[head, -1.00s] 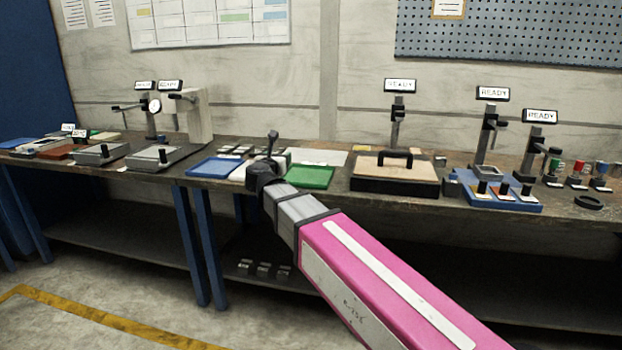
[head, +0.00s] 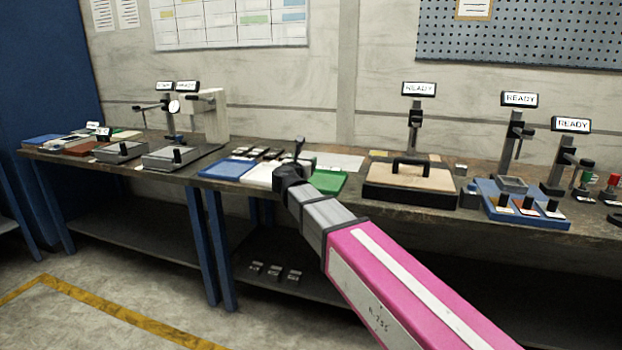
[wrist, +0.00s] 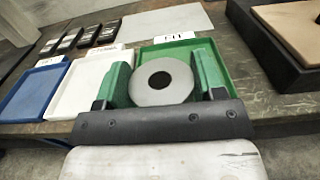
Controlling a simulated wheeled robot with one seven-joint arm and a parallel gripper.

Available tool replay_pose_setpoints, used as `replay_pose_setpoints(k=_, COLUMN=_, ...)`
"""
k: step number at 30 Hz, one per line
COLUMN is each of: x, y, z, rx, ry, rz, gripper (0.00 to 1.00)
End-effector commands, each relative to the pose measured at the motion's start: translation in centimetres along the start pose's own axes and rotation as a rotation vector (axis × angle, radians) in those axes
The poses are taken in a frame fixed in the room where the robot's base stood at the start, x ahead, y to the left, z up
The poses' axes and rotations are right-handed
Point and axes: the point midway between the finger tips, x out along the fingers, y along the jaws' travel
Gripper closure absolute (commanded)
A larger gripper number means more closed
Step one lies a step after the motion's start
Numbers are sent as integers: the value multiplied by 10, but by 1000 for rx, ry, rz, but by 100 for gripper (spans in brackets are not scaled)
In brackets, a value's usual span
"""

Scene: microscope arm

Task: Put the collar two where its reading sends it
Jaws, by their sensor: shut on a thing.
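In the wrist view my gripper (wrist: 163,82) has two green fingers shut on a flat grey ring, the collar (wrist: 163,101), with a dark round hole. Its face is turned to the wrist camera. Behind it is a green tray (wrist: 205,52) with a label marked with bars (wrist: 172,37). I cannot tell how high the collar is over the tray. In the head view my gripper (head: 294,160) is over the bench by the white tray (head: 258,176) and green tray (head: 328,182). The collar is too small to make out there. No reading on it is legible.
A blue tray (head: 227,169) lies left of the white one, with several dark pieces (head: 262,153) behind. A black-based box with a handle (head: 412,182) stands to the right. Farther right is a blue fixture (head: 520,207) by stands with READY signs (head: 519,99). Gauge stands (head: 211,118) are at left.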

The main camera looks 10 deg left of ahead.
Motion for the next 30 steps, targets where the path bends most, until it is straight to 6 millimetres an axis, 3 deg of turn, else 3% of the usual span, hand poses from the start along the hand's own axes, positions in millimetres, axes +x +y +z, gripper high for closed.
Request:
replay_pose_setpoints(k=6, x=42, y=9, z=-24, rx=-1, ry=-1, rz=-1, gripper=88)
replay_pose_setpoints(k=12, x=67, y=12, z=-39, rx=0, ry=-2, rz=1, gripper=88)
replay_pose_setpoints(k=20, x=72, y=12, z=-48, rx=-1, ry=-1, rz=1, gripper=88)
replay_pose_setpoints(k=30, x=72, y=12, z=-82, rx=-1, ry=-2, rz=1, gripper=88)
